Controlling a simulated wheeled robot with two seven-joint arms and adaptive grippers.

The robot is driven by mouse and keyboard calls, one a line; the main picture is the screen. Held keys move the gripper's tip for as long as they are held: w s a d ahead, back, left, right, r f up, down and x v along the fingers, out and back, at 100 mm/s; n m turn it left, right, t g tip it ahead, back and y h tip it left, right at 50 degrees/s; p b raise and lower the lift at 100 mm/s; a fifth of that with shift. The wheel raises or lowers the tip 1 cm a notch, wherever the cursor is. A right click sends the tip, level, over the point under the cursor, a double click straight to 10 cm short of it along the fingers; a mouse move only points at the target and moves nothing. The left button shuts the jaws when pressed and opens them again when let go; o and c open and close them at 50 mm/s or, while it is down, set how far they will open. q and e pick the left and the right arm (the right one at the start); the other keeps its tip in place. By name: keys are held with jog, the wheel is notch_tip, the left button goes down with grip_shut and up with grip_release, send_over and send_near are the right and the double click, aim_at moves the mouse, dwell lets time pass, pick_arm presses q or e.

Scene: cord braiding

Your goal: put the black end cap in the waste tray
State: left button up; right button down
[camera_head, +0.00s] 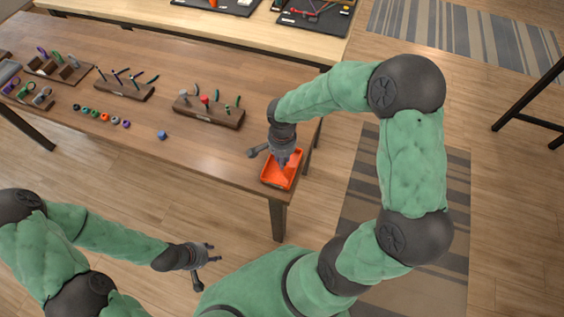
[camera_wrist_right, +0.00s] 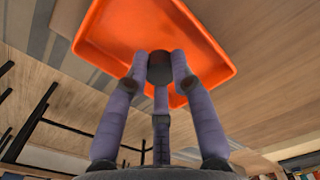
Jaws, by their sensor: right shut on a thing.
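The black end cap (camera_wrist_right: 160,68) is held between the fingertips of my right gripper (camera_wrist_right: 160,72) in the right wrist view. My right gripper (camera_head: 283,163) is over the orange waste tray (camera_head: 272,181) in the head view, where the cap is hidden. The waste tray (camera_wrist_right: 110,25) fills the upper part of the wrist view behind the cap. I cannot tell whether the cap touches the tray floor. My left gripper (camera_head: 209,256) is open and empty, away from the table, low in the head view.
The tray is at the right front corner of the wooden table (camera_head: 215,150). A row of small coloured rings (camera_head: 103,117) and a blue piece (camera_head: 162,134) lie to the left. Wooden racks (camera_head: 209,110) with tools stand behind. A second table (camera_head: 180,20) is at the back.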

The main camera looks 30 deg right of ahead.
notch_tip(320, 180, down, 2)
jog(key=shift+f, duration=0.1)
jog(key=shift+b, duration=0.3)
jog(key=c, duration=1.1)
grip_release()
jog(key=shift+o, duration=0.2)
jog(key=shift+r+p, duration=0.2)
jog(key=shift+p, duration=0.1)
notch_tip(320, 180, up, 12)
jog(key=p, duration=0.3)
